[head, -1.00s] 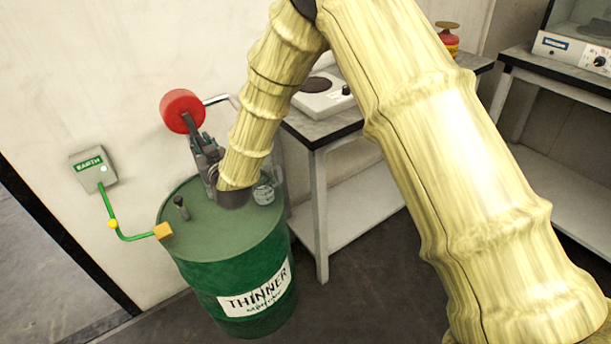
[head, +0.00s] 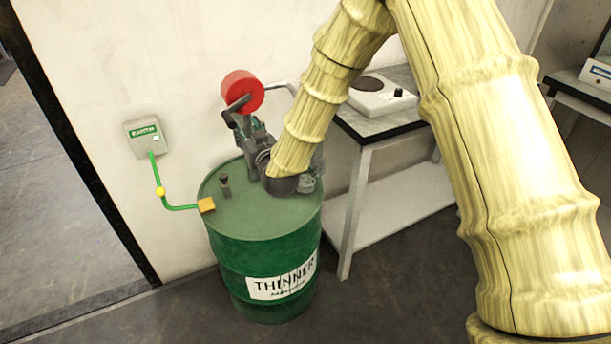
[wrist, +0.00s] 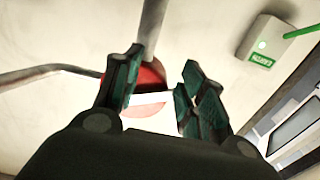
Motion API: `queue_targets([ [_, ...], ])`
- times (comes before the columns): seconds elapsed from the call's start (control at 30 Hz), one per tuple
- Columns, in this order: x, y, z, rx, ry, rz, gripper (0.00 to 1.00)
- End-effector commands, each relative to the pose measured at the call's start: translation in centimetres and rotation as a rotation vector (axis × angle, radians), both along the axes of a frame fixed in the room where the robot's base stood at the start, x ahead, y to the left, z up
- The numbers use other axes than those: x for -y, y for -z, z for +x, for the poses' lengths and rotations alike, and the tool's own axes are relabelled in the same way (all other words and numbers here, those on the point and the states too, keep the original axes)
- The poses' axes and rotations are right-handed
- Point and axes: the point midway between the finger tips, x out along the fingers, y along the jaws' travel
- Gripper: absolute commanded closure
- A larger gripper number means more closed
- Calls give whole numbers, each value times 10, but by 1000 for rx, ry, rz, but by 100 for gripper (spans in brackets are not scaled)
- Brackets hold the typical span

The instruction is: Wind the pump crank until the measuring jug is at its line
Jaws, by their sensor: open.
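The pump's red round body (head: 242,91) stands above the green thinner drum (head: 262,226), against the wall, with a grey pipe (head: 282,86) to its right. My gripper (head: 241,116) is just below the red body. In the wrist view my gripper (wrist: 160,80) is open, with part of the red body (wrist: 148,76) and a pale strip showing between its fingers. A clear jug (head: 307,182) is on the drum's right side, partly hidden by my wrist; its level and line cannot be read.
A green and grey earth box (head: 147,138) is on the wall, with a green cable (head: 160,188) running to an orange clamp (head: 207,205) on the drum rim. A bench (head: 390,126) with a hotplate (head: 381,97) stands right. Open floor lies left through a doorway.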

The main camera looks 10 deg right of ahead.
Motion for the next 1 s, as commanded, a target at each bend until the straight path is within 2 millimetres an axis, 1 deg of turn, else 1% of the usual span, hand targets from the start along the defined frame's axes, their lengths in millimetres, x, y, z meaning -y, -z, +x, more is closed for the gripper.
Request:
queue_targets([
  [0.07,-1,0,0,-1,3,-3,59],
  [0.13,-7,0,0,0,2,-9,59],
  [0.3,-31,1,0,-1,-3,-29,59],
  [0.4,-41,0,-1,-2,-4,-33,59],
  [0.47,-42,-2,-2,-2,-4,-31,59],
  [0.7,-28,-11,-2,-2,0,-8,59],
  [0.8,-30,-13,-2,-1,2,-8,59],
  [0.9,-34,-15,-2,1,5,-8,54],
  [1.0,-40,-18,-3,1,2,-8,59],
])
